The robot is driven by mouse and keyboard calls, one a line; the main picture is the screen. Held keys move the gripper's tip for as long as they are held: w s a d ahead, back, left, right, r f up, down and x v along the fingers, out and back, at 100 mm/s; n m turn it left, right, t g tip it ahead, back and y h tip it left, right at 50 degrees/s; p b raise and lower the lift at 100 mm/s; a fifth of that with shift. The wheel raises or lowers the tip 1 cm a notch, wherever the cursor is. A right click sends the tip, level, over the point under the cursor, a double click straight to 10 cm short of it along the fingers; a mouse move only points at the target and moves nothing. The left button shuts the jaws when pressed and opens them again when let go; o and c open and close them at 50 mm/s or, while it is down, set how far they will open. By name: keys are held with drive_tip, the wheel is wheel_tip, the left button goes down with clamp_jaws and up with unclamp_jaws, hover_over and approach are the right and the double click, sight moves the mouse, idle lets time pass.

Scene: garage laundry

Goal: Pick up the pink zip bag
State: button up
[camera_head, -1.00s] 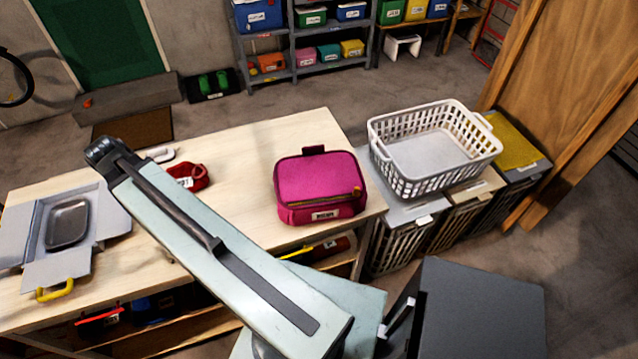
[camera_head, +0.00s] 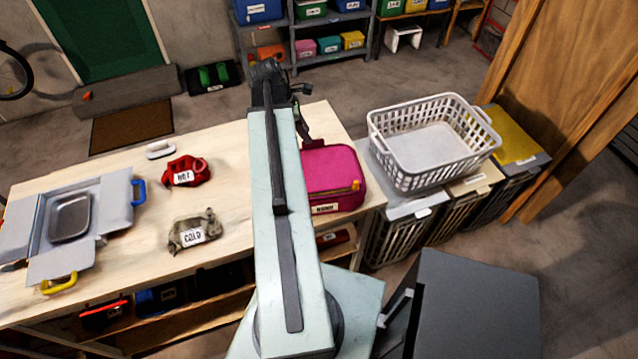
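The pink zip bag (camera_head: 335,178) lies on the right end of the wooden workbench (camera_head: 231,160). It is closed, with a yellow zip pull and a white label on its front. My pale arm stands in front of it and hides its left part. Dark parts at the end of my arm, where my gripper (camera_head: 305,130) is, show just right of the arm's far end, by the bag's back left corner. The fingers are mostly hidden, so I cannot tell whether they are open or touch the bag.
A red pouch marked HOT (camera_head: 186,171), a grey pouch marked COLD (camera_head: 194,232), a white handle-like piece (camera_head: 160,149) and an open grey case (camera_head: 112,205) lie on the bench's left. A white basket (camera_head: 425,185) stands on bins at right.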

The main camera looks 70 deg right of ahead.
drive_tip(key=b+x, duration=0.4)
drive_tip(key=x, duration=0.1)
drive_tip(key=shift+s+f+b, duration=0.1)
drive_tip(key=shift+s+b, duration=0.2)
drive_tip(key=shift+b, duration=0.05)
drive_tip(key=shift+r, duration=0.2)
clamp_jaws()
idle(0.8)
